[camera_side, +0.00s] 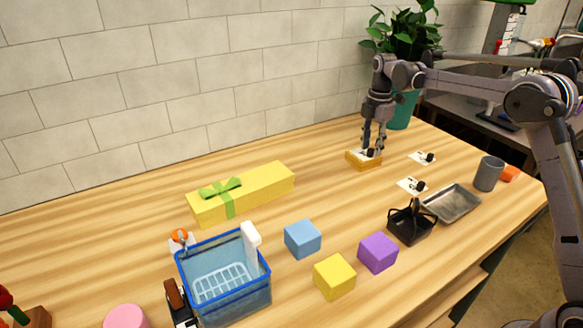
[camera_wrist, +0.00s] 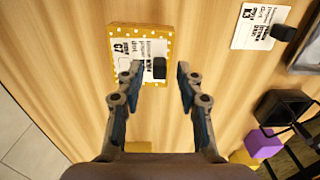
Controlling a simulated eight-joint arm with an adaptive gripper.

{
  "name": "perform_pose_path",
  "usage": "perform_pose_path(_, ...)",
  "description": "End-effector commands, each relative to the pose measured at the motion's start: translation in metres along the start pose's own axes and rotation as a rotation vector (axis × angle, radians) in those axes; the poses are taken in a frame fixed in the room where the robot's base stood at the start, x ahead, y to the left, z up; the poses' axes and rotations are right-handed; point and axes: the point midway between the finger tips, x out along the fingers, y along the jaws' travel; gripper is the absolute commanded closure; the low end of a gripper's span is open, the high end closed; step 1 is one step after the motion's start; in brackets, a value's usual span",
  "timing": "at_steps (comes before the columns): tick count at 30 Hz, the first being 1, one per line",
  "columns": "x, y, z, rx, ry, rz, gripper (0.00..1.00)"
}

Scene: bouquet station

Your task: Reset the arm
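My gripper (camera_side: 373,145) points down at the far part of the table, over a small flat yellow box (camera_side: 363,161). In the wrist view my gripper (camera_wrist: 159,72) is open, its two fingers well apart. The yellow box with white dots (camera_wrist: 141,32) lies ahead of and between the fingertips. It bears a white printed card (camera_wrist: 128,48) and a small black piece (camera_wrist: 159,68). The black piece sits between the fingertips, with a visible gap to each. I cannot tell how high the fingertips are above the box.
White cards with black pieces (camera_side: 411,185) (camera_side: 422,157) lie nearby. A metal tray (camera_side: 452,203), black basket (camera_side: 410,226) and grey cup (camera_side: 488,173) stand to the right. A leafy plant (camera_side: 405,35) is behind. Blue (camera_side: 303,238), yellow and purple cubes, a long yellow gift box (camera_side: 241,194) and blue basket (camera_side: 222,280) stand nearer.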

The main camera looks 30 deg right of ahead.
Motion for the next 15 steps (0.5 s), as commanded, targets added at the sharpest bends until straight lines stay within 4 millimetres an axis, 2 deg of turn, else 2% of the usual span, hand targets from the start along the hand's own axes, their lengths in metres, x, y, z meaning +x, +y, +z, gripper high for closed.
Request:
perform_pose_path(6,-0.032,0.0,0.0,0.0,0.0,0.0,0.63)
perform_pose_path(15,-0.057,-0.032,0.035,0.003,0.0,0.0,0.63)
